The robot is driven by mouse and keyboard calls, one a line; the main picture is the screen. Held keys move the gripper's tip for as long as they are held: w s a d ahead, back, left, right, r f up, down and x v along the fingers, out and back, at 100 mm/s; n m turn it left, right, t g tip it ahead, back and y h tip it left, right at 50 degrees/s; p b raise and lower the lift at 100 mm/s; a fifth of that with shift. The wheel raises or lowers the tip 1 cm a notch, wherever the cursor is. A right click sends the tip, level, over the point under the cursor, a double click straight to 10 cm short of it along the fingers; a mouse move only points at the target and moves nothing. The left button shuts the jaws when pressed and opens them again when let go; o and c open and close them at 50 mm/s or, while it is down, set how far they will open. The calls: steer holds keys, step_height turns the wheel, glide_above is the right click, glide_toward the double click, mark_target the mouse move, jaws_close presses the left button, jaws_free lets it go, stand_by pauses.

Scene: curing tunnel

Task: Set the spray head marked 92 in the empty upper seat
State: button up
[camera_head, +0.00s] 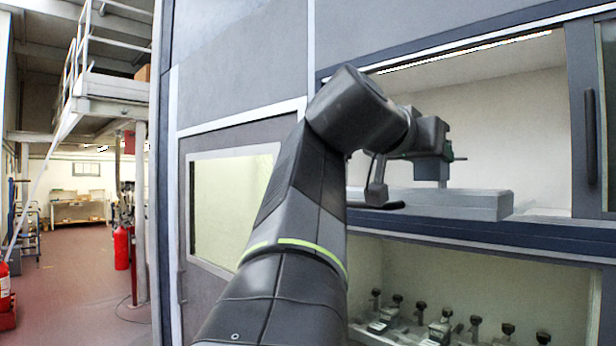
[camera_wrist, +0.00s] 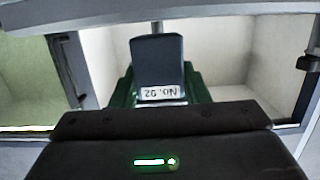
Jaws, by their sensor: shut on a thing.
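My gripper (camera_wrist: 160,102) is shut on the spray head (camera_wrist: 157,62), a dark block whose white label reads No. 92, upside down in the wrist view. Green parts flank it there. In the head view the held spray head (camera_head: 432,170) hangs in the upper opening, above a grey block (camera_head: 460,205) on the ledge. A gap between them cannot be judged. The empty upper seat cannot be made out clearly.
Several dark-topped fittings (camera_head: 440,328) stand in the lower bay. A dark blue ledge (camera_head: 480,238) divides the bays. A sliding door frame with a handle (camera_head: 591,135) bounds the upper opening at right. A dark fitting (camera_wrist: 308,63) shows at the wrist view's right edge.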

mark_target(426, 175)
steer(key=shift+f, duration=1.6)
steer(key=shift+f, duration=0.2)
steer(key=o, duration=1.3)
steer(key=shift+r, duration=0.1)
